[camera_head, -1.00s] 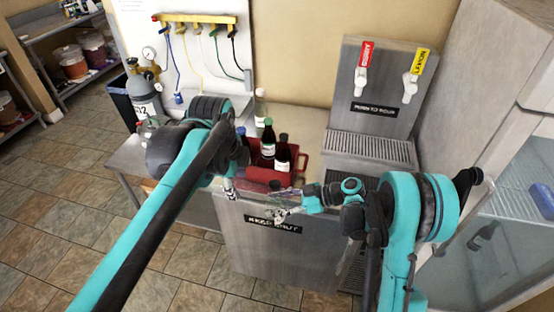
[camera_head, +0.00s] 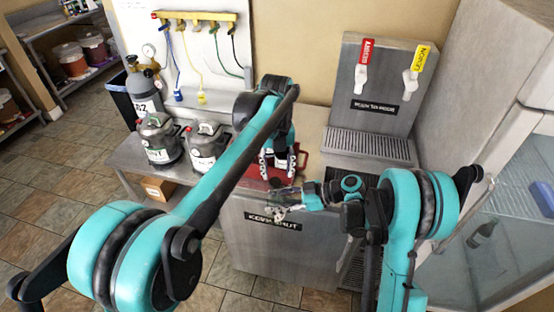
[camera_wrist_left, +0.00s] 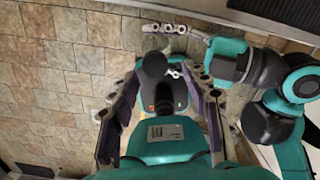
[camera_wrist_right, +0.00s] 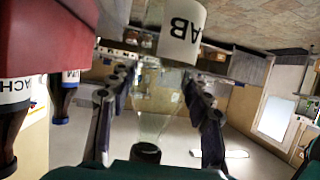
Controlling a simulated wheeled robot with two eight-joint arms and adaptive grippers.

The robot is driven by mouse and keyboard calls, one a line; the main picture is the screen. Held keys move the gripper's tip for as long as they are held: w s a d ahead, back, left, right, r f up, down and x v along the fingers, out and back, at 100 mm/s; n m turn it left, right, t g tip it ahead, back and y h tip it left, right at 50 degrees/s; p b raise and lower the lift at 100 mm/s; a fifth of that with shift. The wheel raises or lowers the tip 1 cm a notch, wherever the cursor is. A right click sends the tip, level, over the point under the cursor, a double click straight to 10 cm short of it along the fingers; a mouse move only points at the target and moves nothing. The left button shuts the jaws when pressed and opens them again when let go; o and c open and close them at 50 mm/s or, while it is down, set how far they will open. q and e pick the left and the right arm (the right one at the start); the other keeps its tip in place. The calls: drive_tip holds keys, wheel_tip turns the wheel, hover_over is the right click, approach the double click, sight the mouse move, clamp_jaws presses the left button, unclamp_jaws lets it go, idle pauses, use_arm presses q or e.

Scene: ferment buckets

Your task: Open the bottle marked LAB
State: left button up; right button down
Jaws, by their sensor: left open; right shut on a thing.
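A clear bottle with a white label reading "AB", its first part cut from view (camera_wrist_right: 182,35), stands between the fingers of my right gripper (camera_wrist_right: 150,105). The bottle has a dark cap (camera_wrist_right: 146,153). In the head view my right gripper (camera_head: 284,199) is shut on the bottle in front of the counter, and the bottle is small and unclear there. My left gripper (camera_head: 278,163) is open, with its fingers pointing down near the red crate (camera_head: 303,160), above and behind the right gripper. In the left wrist view the left fingers (camera_wrist_left: 160,78) are apart with nothing held between them.
A tap tower (camera_head: 378,100) with a drip tray stands at right. Floor is clear at front left.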

sight(277, 181)
use_arm(q)
drive_tip(key=shift+f, duration=1.75)
